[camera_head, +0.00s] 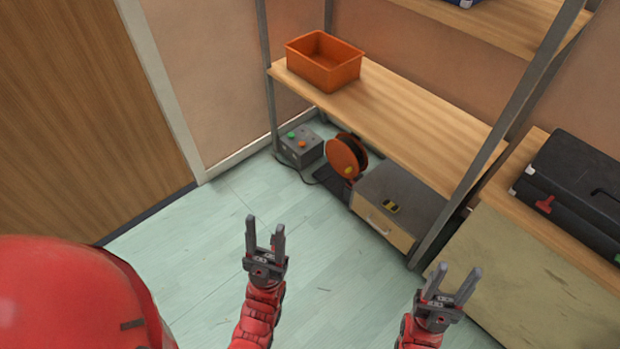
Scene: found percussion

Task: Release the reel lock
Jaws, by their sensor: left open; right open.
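An orange reel (343,156) with a dark middle stands low under the wooden shelf, near the corner. A small yellow part (349,171) shows on its lower face; I cannot tell for sure whether it is the lock. My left gripper (265,224) is open and empty, pointing up in the picture over the floor, in front of and apart from the reel. My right gripper (453,276) is open and empty, further right, in front of the shelf's front post. The back of the reel is hidden.
A grey box with green and orange buttons (301,146) sits left of the reel. An orange bin (324,62) is on the shelf. The pale floor (225,220) is clear.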

